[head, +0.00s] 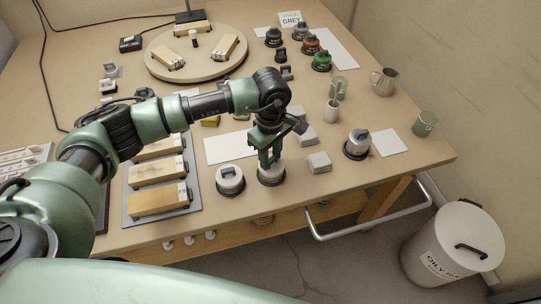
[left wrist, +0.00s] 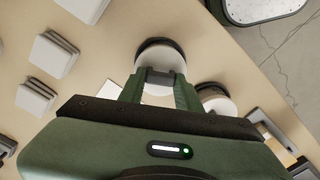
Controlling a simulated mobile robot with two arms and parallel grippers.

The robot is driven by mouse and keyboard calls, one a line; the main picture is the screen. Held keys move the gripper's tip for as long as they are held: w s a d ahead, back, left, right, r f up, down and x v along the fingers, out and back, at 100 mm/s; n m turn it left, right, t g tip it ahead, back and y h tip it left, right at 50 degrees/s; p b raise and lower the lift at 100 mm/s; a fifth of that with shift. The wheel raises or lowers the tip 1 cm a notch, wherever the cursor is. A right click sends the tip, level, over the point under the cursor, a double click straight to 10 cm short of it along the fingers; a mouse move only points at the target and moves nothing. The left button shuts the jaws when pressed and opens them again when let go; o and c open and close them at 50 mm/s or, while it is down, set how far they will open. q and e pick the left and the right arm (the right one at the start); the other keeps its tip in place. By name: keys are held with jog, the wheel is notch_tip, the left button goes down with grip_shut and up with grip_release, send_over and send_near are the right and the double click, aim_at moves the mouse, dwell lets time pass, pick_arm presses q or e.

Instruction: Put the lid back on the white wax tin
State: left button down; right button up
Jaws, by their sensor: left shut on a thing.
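My left gripper (head: 268,162) points down over a round white tin (head: 272,178) with a dark base near the front edge of the bench. In the left wrist view, my left gripper (left wrist: 160,82) is shut on the dark grip of a white lid (left wrist: 160,57). The lid is over the tin; I cannot tell whether it rests fully on it or sits slightly above. A second white round tin (head: 230,182) with a dark handle on top stands just to the left, apart from it. My right gripper is not in view.
A grey-topped dark tin (head: 357,144) and a small grey block (head: 319,162) stand to the right. A tray (head: 194,204) of wooden-sided blocks is at the left. Cups, a metal jug (head: 383,82) and a turntable (head: 166,66) are further back. A white bin (head: 455,245) stands on the floor.

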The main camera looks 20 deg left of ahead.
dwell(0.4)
pick_arm(q)
jog(key=c, duration=0.9)
grip_release()
jog(key=shift+o, duration=0.3)
jog(key=o, duration=0.4)
jog(key=shift+r, duration=0.2)
jog(key=shift+r+p, duration=1.6)
jog(key=shift+r, duration=1.75)
grip_shut()
